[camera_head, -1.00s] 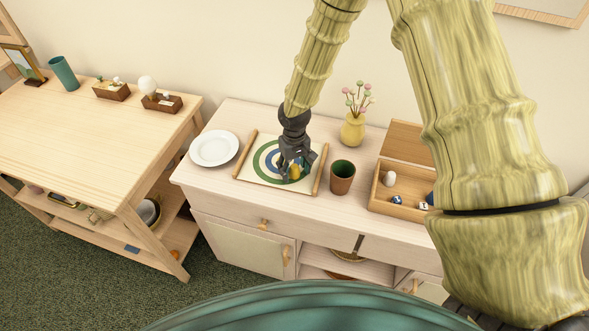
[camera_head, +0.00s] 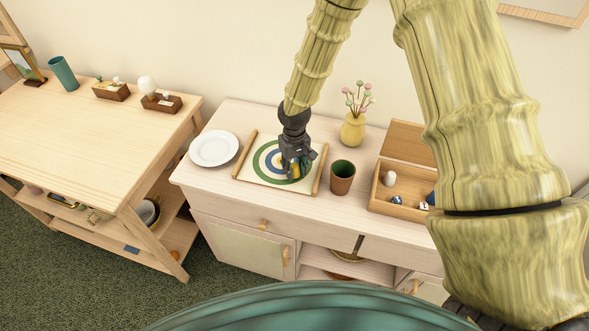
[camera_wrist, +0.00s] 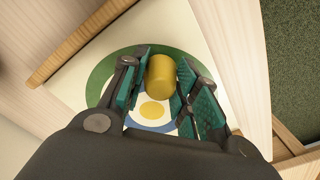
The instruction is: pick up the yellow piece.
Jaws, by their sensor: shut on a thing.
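The yellow piece (camera_wrist: 160,77) is a small rounded cylinder, seen between the finger pads in the wrist view. In the head view it is mostly hidden by the fingers. My gripper (camera_head: 297,172) is over the target mat and shut on the piece; it fills the middle of the wrist view (camera_wrist: 165,85). The mat (camera_head: 248,172) has green, white and blue rings with a yellow centre (camera_wrist: 152,110) and wooden rods at two ends. I cannot tell whether the piece still touches the mat.
A white plate (camera_head: 214,148) lies left of the mat. A dark green and brown cup (camera_head: 342,178) stands close on its right. A yellow vase (camera_head: 353,129) with flowers is behind, and an open wooden box (camera_head: 381,206) with small pieces is further right. A wooden table (camera_head: 80,135) stands at left.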

